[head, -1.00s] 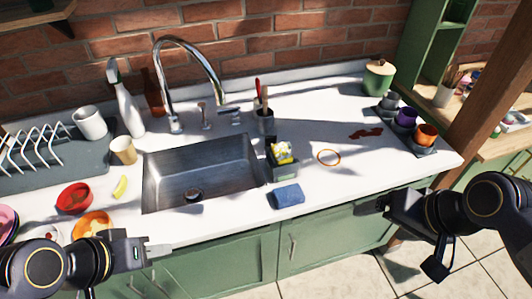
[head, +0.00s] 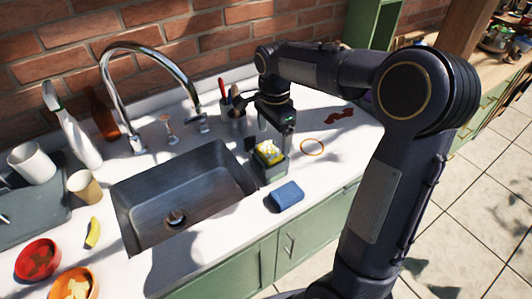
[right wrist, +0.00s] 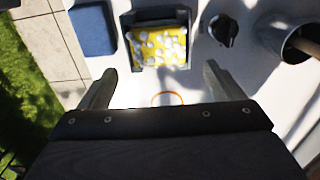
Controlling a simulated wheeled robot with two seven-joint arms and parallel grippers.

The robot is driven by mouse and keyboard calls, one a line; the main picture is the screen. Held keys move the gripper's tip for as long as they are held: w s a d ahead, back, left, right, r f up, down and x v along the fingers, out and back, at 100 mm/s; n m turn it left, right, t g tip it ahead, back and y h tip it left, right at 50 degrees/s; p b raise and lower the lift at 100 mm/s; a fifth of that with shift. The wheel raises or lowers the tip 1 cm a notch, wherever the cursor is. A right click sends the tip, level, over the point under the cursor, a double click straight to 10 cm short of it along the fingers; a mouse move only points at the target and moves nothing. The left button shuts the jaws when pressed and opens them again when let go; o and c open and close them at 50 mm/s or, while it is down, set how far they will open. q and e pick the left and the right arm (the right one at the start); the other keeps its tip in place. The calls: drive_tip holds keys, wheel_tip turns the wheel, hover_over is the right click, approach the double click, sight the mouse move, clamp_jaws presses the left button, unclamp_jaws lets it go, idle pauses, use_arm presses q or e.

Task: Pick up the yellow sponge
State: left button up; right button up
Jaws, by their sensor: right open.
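In the right wrist view the sponge (right wrist: 158,48) shows at the top middle inside the holder's dark walls. My right gripper (head: 271,138) is close to the holder, just behind and above the sponge in the head view. In the right wrist view its two fingers (right wrist: 158,84) are spread wide with nothing between them, and the sponge lies beyond the tips. My left gripper is out of view.
A blue sponge (head: 287,196) lies on the counter in front of the holder. A utensil cup (head: 232,122) stands behind it. An orange ring (head: 312,147) lies to the right. The sink (head: 180,190) and tall faucet (head: 150,65) are to the left.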

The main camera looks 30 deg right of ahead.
sight(272, 148)
drive_tip(key=shift+a+f, duration=0.2)
drive_tip(key=shift+f, duration=1.75)
drive_tip(key=c, duration=1.1)
drive_tip(key=shift+r, duration=0.1)
